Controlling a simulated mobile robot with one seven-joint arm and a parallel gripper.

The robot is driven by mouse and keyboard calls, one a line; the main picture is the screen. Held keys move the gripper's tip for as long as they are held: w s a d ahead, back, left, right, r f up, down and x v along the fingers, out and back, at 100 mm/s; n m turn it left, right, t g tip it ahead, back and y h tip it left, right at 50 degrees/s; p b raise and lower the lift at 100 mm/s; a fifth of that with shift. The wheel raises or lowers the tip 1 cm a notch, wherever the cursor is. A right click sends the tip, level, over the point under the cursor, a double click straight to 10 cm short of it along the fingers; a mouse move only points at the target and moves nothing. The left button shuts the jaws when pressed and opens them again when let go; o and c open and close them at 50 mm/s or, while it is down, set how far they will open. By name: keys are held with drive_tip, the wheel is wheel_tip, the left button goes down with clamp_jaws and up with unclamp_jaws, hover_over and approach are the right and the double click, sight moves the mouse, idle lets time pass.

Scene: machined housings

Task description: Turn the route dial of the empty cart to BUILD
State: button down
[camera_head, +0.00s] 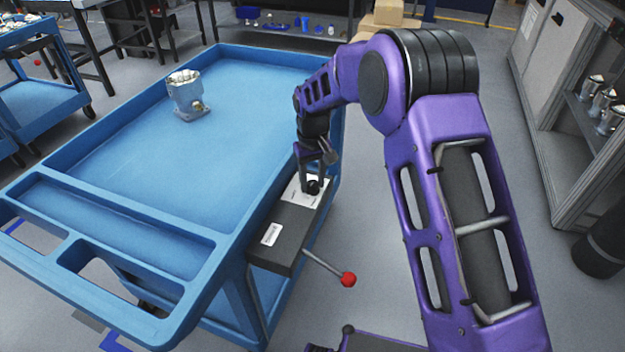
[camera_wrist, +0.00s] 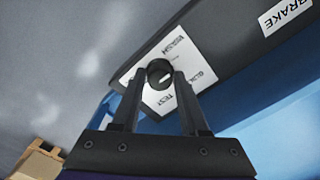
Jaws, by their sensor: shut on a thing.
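The blue cart (camera_head: 130,150) has a dark box (camera_head: 283,247) on its right side. On the box is a white plate (camera_wrist: 182,52) with a round black dial (camera_wrist: 158,70), also seen in the head view (camera_head: 313,187). Words are printed around the dial; TEST is legible and others are hard to read. My gripper (camera_wrist: 160,74) is shut on the dial, one finger at each side; it also shows in the head view (camera_head: 314,178). I cannot tell which word the dial points to. The cart is not empty: a metal housing (camera_head: 188,98) stands on its top.
A lever with a red ball (camera_head: 348,279) sticks out of the box near a white label (camera_head: 270,234), which reads BRAKE in the wrist view (camera_wrist: 287,15). Another blue cart (camera_head: 45,95) stands left. A grey cabinet (camera_head: 560,130) holding metal parts stands right. Floor between is clear.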

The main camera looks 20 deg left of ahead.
sight(313, 183)
drive_tip(key=shift+m, duration=0.3)
drive_tip(key=m+p, duration=0.1)
drive_tip(key=m, duration=0.4)
drive_tip(key=shift+m, duration=0.3)
drive_tip(key=m+p, duration=0.1)
drive_tip(key=m, duration=0.4)
drive_tip(key=shift+m, duration=0.3)
drive_tip(key=shift+c, duration=2.2)
unclamp_jaws()
wheel_tip(313, 183, up, 18)
drive_tip(key=p, duration=0.2)
drive_tip(key=shift+f, duration=0.25)
